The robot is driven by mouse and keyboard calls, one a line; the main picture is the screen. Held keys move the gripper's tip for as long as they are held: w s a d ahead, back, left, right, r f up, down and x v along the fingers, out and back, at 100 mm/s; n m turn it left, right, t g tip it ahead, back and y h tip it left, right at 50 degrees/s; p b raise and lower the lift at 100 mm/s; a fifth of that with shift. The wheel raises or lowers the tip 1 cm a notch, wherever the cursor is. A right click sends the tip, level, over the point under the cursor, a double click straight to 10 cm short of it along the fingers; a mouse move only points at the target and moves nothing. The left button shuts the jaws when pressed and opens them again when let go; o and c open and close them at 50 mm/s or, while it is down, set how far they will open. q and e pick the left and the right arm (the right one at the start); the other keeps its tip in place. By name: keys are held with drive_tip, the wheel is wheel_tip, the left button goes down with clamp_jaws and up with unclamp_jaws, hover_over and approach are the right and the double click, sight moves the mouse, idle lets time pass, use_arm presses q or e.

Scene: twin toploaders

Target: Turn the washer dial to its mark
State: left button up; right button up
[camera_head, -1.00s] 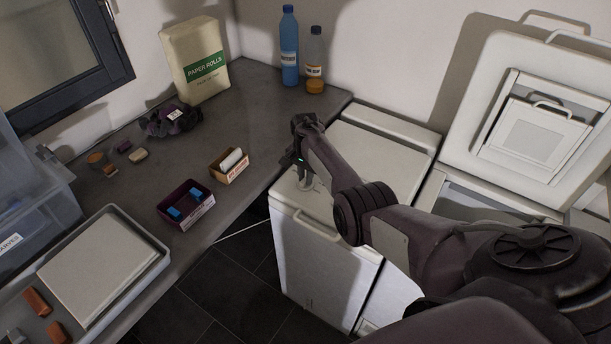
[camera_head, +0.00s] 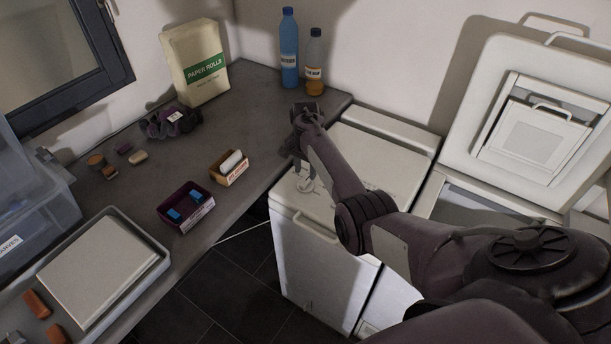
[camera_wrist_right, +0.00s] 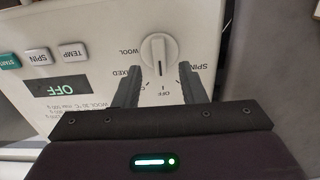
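The washer (camera_head: 325,262) is the closed white toploader beside the counter in the head view. Its dial (camera_wrist_right: 159,52) shows in the right wrist view as a round white knob with a raised grip bar on a white panel. The words WOOL, MIXED, OFF and SPIN stand around it, upside down or tilted. A dark line on the bar points down toward OFF. The display (camera_wrist_right: 63,87) reads OFF. My right gripper (camera_wrist_right: 160,75) is open, its two dark fingers apart around the lower side of the dial, with no clear contact. In the head view my right gripper (camera_head: 303,172) is over the washer's near-left top. My left gripper is out of view.
Buttons START, SPIN (camera_wrist_right: 38,57) and TEMP (camera_wrist_right: 73,50) sit left of the dial. A second toploader with a raised lid (camera_head: 540,115) stands on the right. The counter (camera_head: 110,205) at left holds boxes, bottles (camera_head: 289,50) and a tray (camera_head: 160,262).

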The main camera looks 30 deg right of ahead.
sight(306, 180)
drive_tip(key=shift+r, duration=1.85)
